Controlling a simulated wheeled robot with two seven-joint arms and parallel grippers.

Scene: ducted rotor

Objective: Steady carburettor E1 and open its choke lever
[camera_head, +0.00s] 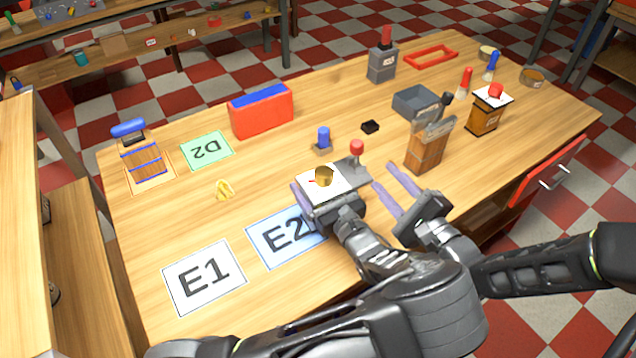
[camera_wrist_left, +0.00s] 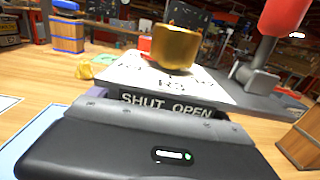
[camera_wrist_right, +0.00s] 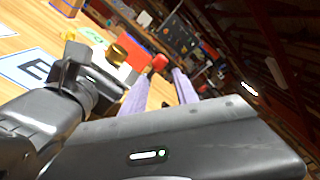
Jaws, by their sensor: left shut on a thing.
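The carburettor has a white top plate (camera_head: 313,184), a brass cylinder (camera_head: 325,176) and a grey body. My left gripper (camera_head: 322,188) is shut on it; its purple fingers are mostly hidden by it. The left wrist view shows SHUT and OPEN marks (camera_wrist_left: 167,105) on the front face; the writing on the top plate is hard to read. The choke lever's red knob (camera_head: 357,147) stands upright at the carburettor's right side. It also shows large in the left wrist view (camera_wrist_left: 284,16). My right gripper (camera_head: 388,182) is open and empty, right of the carburettor, apart from the knob.
Cards marked E1 (camera_head: 204,277) and E2 (camera_head: 283,238) lie at front left, E2 partly under my left gripper. A blue-topped part (camera_head: 323,138) and black piece (camera_head: 370,127) lie behind.

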